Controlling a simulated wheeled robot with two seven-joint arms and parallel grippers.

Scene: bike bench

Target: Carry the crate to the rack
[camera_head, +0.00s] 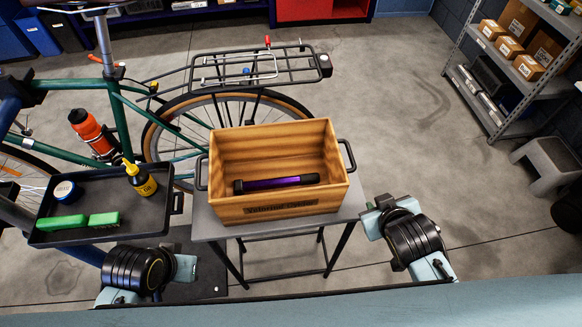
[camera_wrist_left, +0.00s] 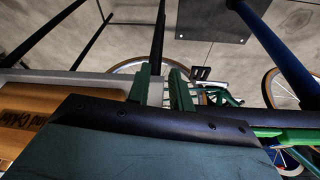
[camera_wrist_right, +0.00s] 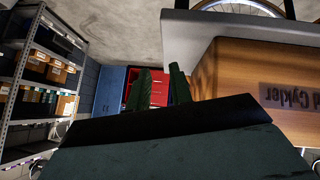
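The wooden crate (camera_head: 270,205) stands upright on a small grey table (camera_head: 225,230), with a black handle on its left (camera_head: 201,172) and right (camera_head: 347,155) ends. A dark purple tube (camera_head: 275,184) lies inside it. The bike's black rear rack (camera_head: 255,68) is behind the crate, over the wheel. My left gripper (camera_wrist_left: 160,82) is open and empty, low at the crate's left front. My right gripper (camera_wrist_right: 157,80) is open and empty, to the crate's right. The crate's side also shows in the right wrist view (camera_wrist_right: 250,75). Both grippers are apart from the handles.
A red-handled clamp bar (camera_head: 267,42) shows on the rear rack. A metal shelf (camera_head: 520,60) with boxes and a grey stool (camera_head: 548,160) stand right. The floor between is clear.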

